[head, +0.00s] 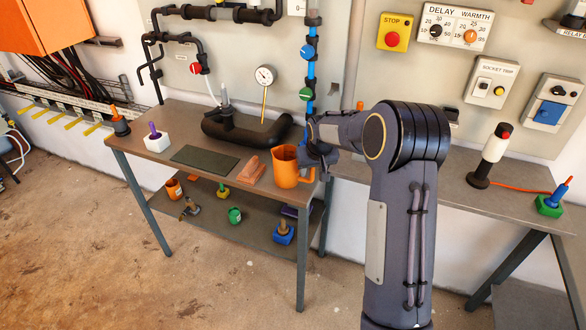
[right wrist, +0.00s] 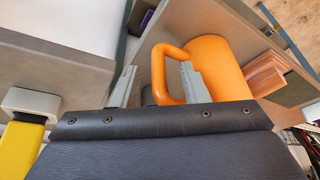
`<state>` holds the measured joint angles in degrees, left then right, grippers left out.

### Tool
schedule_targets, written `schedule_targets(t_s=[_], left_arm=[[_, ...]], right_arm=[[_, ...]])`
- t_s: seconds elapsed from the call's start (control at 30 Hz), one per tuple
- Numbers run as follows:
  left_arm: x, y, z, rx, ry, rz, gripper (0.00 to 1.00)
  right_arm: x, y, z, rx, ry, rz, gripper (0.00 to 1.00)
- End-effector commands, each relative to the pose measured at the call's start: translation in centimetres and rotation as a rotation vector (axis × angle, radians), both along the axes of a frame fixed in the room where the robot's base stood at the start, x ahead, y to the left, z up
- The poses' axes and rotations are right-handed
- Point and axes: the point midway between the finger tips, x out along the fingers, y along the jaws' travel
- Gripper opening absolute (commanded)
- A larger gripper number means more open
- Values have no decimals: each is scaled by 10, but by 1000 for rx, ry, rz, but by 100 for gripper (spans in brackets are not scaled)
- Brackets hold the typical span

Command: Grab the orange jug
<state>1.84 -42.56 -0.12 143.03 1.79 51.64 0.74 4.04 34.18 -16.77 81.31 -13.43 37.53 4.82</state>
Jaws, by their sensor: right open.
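The orange jug (head: 285,168) stands upright near the right front corner of the left table (head: 185,128), its handle toward the right. My right gripper (head: 315,162) is at the handle side of the jug. In the right wrist view the jug (right wrist: 222,66) lies ahead, and my right gripper (right wrist: 158,68) is open, with its two fingers on either side of the handle's upright bar. One finger appears to be in the handle's loop. A gap shows between the bar and the left finger. My left gripper is not in view.
A black tank with pipes (head: 245,128) is behind. A second table (head: 450,185) stands on the right. Several small items are on the lower shelf.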

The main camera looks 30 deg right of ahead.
Motion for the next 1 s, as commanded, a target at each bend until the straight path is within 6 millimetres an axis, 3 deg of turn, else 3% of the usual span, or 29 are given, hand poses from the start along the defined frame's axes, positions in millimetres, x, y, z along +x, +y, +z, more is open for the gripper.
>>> schedule_targets(t_s=[0.2,0.43,0.73,1.0], left_arm=[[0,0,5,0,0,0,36],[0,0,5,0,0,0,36],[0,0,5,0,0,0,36],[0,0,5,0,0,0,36]], right_arm=[[8,-3,-21,0,1,0,41],[8,-3,-22,0,0,0,41],[8,-3,-22,0,0,0,1],[8,-3,-21,0,-1,0,0]])
